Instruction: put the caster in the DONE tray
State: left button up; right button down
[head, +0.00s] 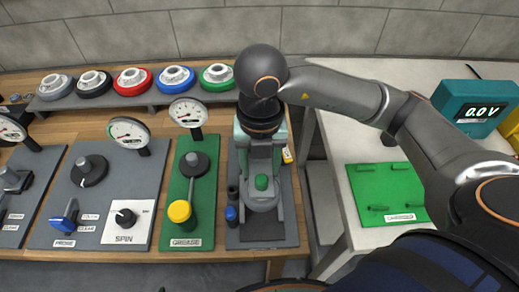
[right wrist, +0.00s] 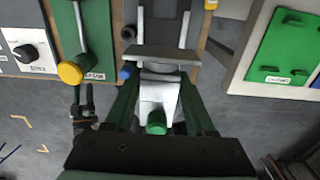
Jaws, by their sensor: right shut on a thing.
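My right gripper (head: 262,172) reaches down over a grey panel (head: 240,238) right of the green GREASE panel. It is shut on a pale grey piece with a green end (head: 263,200). In the right wrist view, the fingers (right wrist: 158,82) flank this piece (right wrist: 157,98), its green end towards my palm. I cannot tell whether the piece is the caster, or whether it is clear of the panel. I see no tray that I can read as DONE.
The green panel (head: 203,225) carries a yellow-knobbed lever (head: 180,211). Several coloured discs with pale hubs sit on a back shelf (head: 190,97). On the right, a pale table (head: 345,140) holds a green pegged plate (head: 380,183) and a teal display (head: 465,98). A gap separates the tables.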

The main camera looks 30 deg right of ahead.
jog(key=shift+s+a+r, duration=0.3)
jog(key=shift+s+a, duration=0.05)
jog(key=shift+s, duration=0.25)
jog(key=shift+r, duration=0.15)
jog(key=shift+r+p, duration=1.85)
jog(key=shift+r, duration=0.3)
jog(key=shift+f, duration=0.1)
